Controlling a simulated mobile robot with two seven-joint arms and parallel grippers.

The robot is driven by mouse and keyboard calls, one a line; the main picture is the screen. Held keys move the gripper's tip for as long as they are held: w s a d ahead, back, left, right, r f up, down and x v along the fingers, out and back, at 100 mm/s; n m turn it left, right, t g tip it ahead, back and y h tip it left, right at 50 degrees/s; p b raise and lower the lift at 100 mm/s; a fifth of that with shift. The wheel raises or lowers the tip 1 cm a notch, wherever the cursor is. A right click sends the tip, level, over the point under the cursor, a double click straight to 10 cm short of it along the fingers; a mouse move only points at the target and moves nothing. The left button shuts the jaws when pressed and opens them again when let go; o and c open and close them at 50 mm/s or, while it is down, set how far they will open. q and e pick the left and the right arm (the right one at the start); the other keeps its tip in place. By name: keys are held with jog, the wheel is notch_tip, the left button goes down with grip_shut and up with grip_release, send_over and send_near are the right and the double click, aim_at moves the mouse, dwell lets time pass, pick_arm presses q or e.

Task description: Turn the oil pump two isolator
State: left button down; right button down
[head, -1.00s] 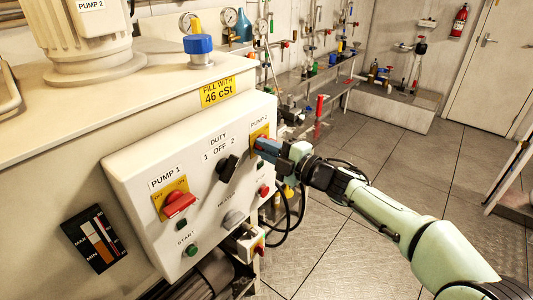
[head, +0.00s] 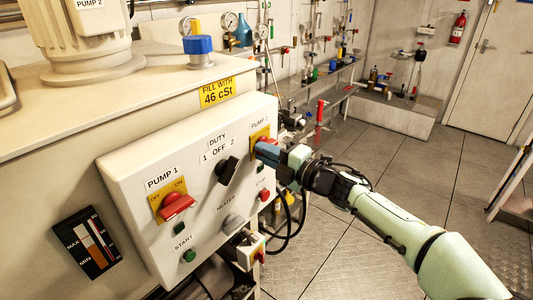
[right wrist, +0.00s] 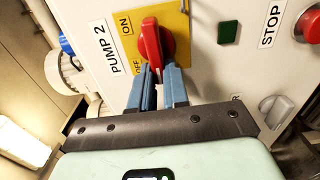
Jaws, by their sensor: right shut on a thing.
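The pump 2 isolator is a red rotary handle (right wrist: 153,43) on a yellow plate (right wrist: 178,20) marked ON and OFF, beside the PUMP 2 label (right wrist: 103,47). In the head view, its yellow plate (head: 261,133) is at the panel's upper right, and my gripper hides most of the handle. My right gripper (head: 262,148) reaches it from the right. In the right wrist view, its two blue fingers (right wrist: 160,70) are closed on the near end of the red handle. My left gripper is not in view.
The white panel (head: 200,155) also carries the pump 1 isolator (head: 176,206), a black duty switch (head: 228,169), a grey heater knob (head: 232,222) and a green start button (head: 189,255). A red stop button (right wrist: 312,25) is near the gripper. Open floor (head: 350,230) lies right.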

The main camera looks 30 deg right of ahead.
jog(key=c, duration=1.1)
grip_release()
jog(key=v, duration=1.3)
jog(key=shift+s, duration=0.2)
